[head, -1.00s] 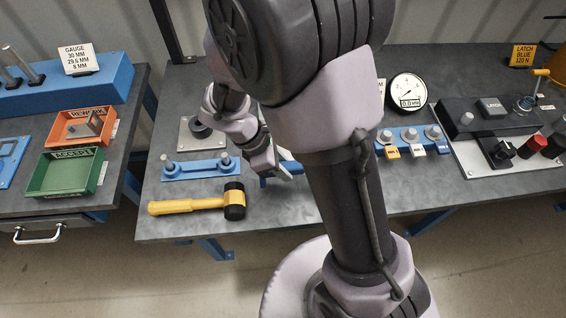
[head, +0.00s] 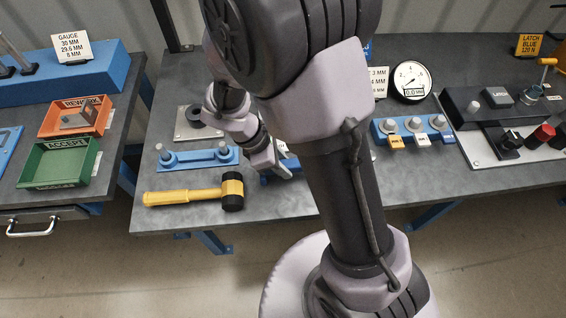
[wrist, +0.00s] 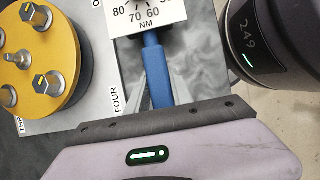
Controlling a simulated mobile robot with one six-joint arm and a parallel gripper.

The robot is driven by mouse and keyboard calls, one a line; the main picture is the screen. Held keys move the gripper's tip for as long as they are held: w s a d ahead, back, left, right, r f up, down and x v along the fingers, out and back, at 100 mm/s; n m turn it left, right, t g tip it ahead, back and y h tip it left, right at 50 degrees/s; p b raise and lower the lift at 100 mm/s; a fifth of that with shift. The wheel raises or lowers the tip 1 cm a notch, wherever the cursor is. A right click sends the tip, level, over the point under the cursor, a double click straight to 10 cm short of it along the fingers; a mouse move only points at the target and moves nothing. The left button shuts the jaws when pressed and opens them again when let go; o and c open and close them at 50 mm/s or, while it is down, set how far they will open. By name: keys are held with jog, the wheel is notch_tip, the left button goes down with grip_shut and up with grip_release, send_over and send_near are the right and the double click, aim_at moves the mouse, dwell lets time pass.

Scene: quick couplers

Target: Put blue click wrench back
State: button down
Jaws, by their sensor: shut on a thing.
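The blue click wrench (wrist: 158,75) shows in the wrist view as a blue shaft running from under a white NM scale card (wrist: 146,14) down to my gripper's dark pad. My gripper (head: 277,168) is shut on it, low over the middle of the bench. The wrench's far ends are hidden in both views.
A yellow mallet (head: 195,193) lies in front of a blue holder (head: 198,159). In the wrist view a yellow bolted disc (wrist: 40,62) sits on a grey plate beside the wrench. A dial gauge (head: 411,82) and blue rack (head: 414,130) stand right of my arm.

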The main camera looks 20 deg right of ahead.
jog(key=shift+f, duration=0.1)
jog(key=c, duration=1)
grip_release()
jog(key=shift+c, duration=0.2)
jog(key=p+v, duration=0.7)
jog(key=v, duration=1)
jog(key=shift+a, duration=0.2)
jog(key=s+d+r+m+t+y+b, duration=0.1)
jog(key=s+r+m+t+y+b, duration=0.2)
jog(key=s+m, duration=0.3)
jog(key=s+d+r+m+t+y+b, duration=0.2)
jog(key=s+r+m+t+y+b, duration=0.1)
jog(key=m, duration=1)
jog(key=s+r+t, duration=0.1)
jog(key=s+r, duration=0.1)
jog(key=s, duration=0.1)
jog(key=shift+d+m+y, duration=0.25)
jog(key=shift+m+y, duration=0.15)
